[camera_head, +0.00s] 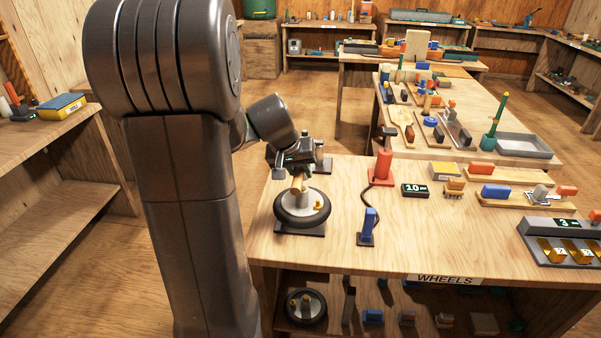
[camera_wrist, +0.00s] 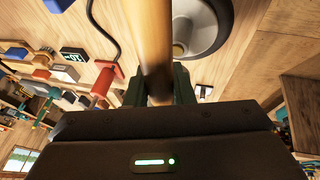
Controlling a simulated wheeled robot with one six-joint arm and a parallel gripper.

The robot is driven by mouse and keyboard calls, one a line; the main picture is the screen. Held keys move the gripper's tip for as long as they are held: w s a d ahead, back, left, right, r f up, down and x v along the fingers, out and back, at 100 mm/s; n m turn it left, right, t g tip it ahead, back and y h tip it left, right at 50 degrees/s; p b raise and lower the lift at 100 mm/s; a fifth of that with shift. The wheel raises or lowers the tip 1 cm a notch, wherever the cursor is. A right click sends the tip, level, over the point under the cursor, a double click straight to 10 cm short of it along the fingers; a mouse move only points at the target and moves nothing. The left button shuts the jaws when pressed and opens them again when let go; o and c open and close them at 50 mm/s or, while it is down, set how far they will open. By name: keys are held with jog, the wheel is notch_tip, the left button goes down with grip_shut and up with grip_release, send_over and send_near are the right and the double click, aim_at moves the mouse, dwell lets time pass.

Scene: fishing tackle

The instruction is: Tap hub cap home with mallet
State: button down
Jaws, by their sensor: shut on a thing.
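My gripper (camera_head: 296,177) is above the near left part of the workbench, over a wheel with a dark tyre and pale hub (camera_head: 281,207). The wheel lies flat on a dark base. In the wrist view my gripper (camera_wrist: 158,88) is shut on the mallet's round wooden handle (camera_wrist: 150,38), which runs up out of the picture. The mallet's head is not clear in either view. The wheel (camera_wrist: 215,45) shows partly behind the handle there. A small yellow piece (camera_head: 319,205) sits at the hub's right side; I cannot tell whether it is the hub cap.
A red pump-like tool (camera_head: 383,168) with a dark hose stands right of the wheel, and a blue-handled piece (camera_head: 369,222) stands nearer. A display reading 10 (camera_head: 415,190) and a brush (camera_head: 454,188) lie farther right. Bare bench (camera_head: 430,235) lies in front of them.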

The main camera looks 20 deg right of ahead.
jog(key=shift+r+p, duration=1.4)
jog(key=shift+r, duration=0.65)
